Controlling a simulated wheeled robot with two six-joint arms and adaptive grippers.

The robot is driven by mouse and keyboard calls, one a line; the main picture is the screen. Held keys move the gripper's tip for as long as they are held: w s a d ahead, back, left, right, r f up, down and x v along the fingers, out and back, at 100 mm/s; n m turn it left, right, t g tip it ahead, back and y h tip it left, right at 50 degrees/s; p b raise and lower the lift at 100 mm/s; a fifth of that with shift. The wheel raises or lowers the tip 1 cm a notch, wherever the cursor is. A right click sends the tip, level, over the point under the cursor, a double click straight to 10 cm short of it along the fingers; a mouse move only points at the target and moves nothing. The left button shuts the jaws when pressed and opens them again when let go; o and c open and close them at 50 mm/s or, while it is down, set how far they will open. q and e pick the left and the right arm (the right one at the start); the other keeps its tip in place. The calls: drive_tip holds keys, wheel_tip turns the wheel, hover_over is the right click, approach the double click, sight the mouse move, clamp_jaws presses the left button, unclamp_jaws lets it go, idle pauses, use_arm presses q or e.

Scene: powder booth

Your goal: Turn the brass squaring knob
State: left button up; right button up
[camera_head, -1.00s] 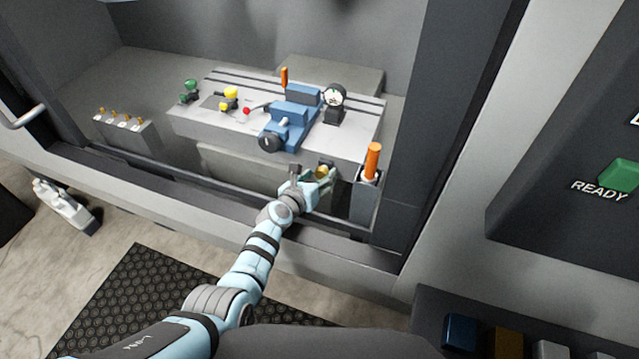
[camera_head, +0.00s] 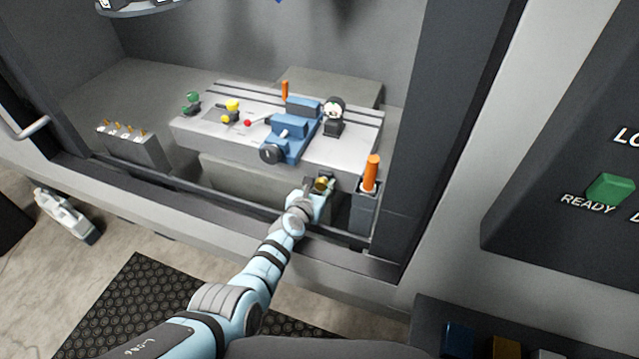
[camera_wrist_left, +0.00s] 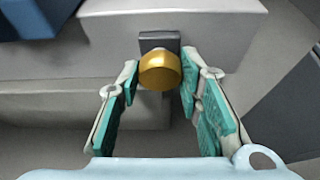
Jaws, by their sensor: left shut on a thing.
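The brass squaring knob (camera_wrist_left: 160,70) is a gold round knob on a dark square mount on the front of the grey machine table. It shows small in the head view (camera_head: 322,183), below the table's front edge. My left gripper (camera_head: 318,191) reaches it from the front. In the left wrist view, the green-padded fingers (camera_wrist_left: 160,82) stand on either side of the knob and are shut on it. The knob's near face is visible between the fingertips. My right gripper is in neither view.
A blue vise (camera_head: 290,135), a dial gauge (camera_head: 334,115) and green and yellow knobs stand on the table (camera_head: 210,132). An orange-handled tool (camera_head: 371,172) stands in a holder (camera_head: 363,212) close right of my gripper. The booth sill (camera_head: 220,208) runs below my forearm.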

use_arm(q)
drive_tip(key=o, duration=1.2)
drive_tip(key=shift+c, duration=0.2)
drive_tip(key=shift+f, duration=0.1)
